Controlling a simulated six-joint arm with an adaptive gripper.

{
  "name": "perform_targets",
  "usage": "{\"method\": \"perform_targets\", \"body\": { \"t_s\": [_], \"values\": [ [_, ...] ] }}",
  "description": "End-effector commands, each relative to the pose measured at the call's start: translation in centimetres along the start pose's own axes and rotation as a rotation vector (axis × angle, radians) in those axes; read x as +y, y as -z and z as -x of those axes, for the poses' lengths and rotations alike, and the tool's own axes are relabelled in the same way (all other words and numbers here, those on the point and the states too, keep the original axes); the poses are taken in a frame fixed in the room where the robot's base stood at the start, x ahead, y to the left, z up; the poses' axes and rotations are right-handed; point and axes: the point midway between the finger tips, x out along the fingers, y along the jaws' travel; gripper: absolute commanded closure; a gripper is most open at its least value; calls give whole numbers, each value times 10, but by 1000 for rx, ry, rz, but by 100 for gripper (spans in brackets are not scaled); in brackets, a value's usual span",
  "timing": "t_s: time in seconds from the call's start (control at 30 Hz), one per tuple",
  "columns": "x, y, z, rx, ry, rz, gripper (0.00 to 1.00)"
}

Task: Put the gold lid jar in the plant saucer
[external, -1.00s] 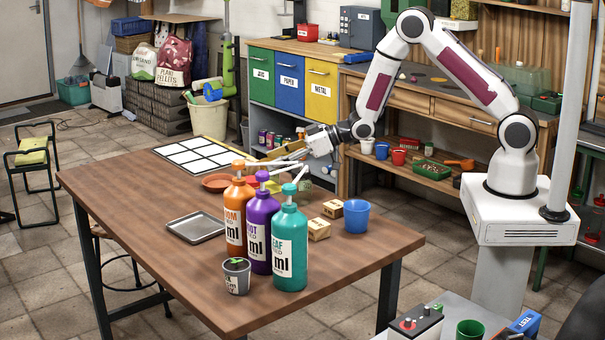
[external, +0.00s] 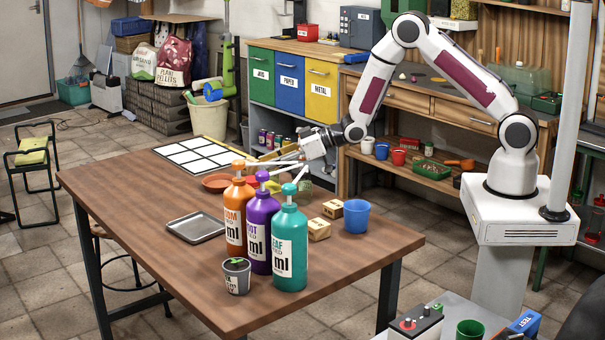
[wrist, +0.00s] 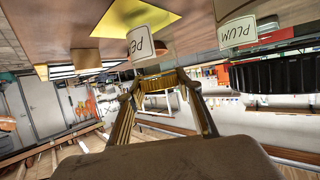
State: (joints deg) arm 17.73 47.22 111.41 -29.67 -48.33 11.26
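My gripper (external: 308,150) is at the far right part of the table, behind the pump bottles in the external view. Its fingers (wrist: 162,78) stand apart in the wrist view, with a gap between them. A yellowish band shows in that gap, and I cannot tell whether it is a near object or background. The plant saucer seems to be the orange-brown dish (external: 215,183) on the table behind the orange bottle, left of my gripper. I cannot make out the gold lid jar for certain; bottles and spouts hide part of the area near my gripper.
Orange (external: 235,220), purple (external: 259,237) and teal (external: 290,252) pump bottles stand in front of my gripper. A metal tray (external: 195,227), a small pot (external: 237,276), wooden blocks (external: 319,229) and a blue cup (external: 356,216) are nearby.

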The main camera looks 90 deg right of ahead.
Motion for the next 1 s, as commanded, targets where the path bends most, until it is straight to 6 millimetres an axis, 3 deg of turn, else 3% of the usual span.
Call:
{"method": "perform_targets", "body": {
  "t_s": [0.07,0.57,1.0],
  "values": [
    [0,0,0,0,0,0,100],
    [0,3,1,1,0,1,100],
    [0,40,16,5,0,2,100]
  ]
}}
